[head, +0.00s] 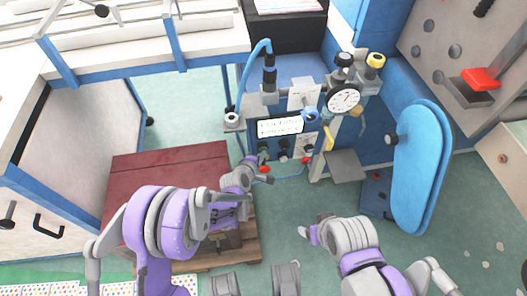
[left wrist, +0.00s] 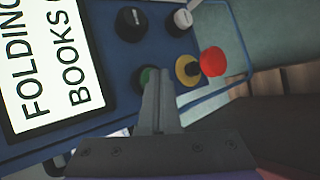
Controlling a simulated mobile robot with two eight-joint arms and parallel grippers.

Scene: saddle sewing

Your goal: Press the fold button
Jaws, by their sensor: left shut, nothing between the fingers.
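The machine's control panel carries a lit screen (head: 280,127), which reads "FOLDING BOOKS" in the left wrist view (left wrist: 40,65). Beside it are a green button (left wrist: 146,75), a black knob (left wrist: 130,23), a pale-topped knob (left wrist: 181,19) and a red mushroom button (left wrist: 212,62) on a yellow base. My left gripper (left wrist: 157,75) is shut and empty. Its fingertips are at the green button and partly cover it; I cannot tell whether they touch. In the head view my left gripper (head: 262,158) is at the panel's lower left. My right gripper (head: 307,233) is low, away from the panel; its fingers are unclear.
A dark red box (head: 165,170) on a wooden pallet stands left of the machine, under my left arm. A round gauge (head: 344,98) and a blue hose (head: 250,65) rise above the panel. A blue padded board (head: 422,165) stands right. Green floor (head: 290,210) is clear between my arms.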

